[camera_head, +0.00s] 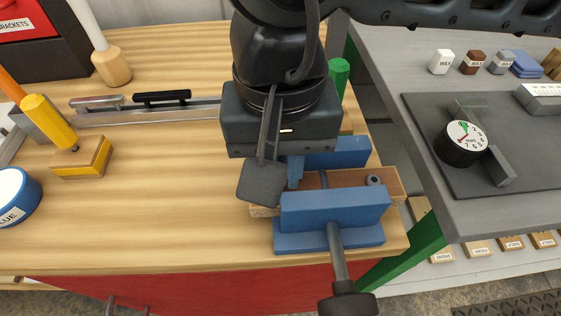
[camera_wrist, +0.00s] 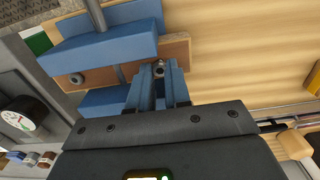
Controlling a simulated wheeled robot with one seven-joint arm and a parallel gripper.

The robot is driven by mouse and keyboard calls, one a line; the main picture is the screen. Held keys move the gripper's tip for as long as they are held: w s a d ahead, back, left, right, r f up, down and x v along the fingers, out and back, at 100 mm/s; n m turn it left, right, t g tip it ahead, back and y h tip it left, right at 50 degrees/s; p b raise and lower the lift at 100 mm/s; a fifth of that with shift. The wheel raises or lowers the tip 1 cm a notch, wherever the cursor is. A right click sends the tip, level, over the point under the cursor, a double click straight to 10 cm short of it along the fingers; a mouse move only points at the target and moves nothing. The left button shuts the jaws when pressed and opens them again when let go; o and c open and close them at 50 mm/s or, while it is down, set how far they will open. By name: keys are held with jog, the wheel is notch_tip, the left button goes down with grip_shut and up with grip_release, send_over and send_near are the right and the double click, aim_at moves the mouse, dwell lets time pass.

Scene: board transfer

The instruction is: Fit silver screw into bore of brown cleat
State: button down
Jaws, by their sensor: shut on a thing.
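The brown cleat (camera_head: 392,184) is clamped flat between the jaws of the blue vise (camera_head: 335,211); it also shows in the wrist view (camera_wrist: 113,57). A round grey piece with a dark centre (camera_head: 374,180) sits in the cleat towards its right end in the head view. My gripper (camera_wrist: 158,74) is over the cleat's other end, its blue fingers shut on the silver screw (camera_wrist: 159,70). Only the screw's round end shows between the fingertips. I cannot tell whether it touches the cleat or enters a bore. In the head view my wrist hides the screw.
The vise handle (camera_head: 338,252) juts out past the bench's front edge. A dial gauge (camera_head: 462,143) lies on the grey table at right.

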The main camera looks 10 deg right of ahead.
jog(key=shift+f+b, duration=0.45)
jog(key=shift+b, duration=0.05)
jog(key=c, duration=1)
grip_release()
notch_tip(320, 180, up, 8)
jog(key=shift+f, duration=0.1)
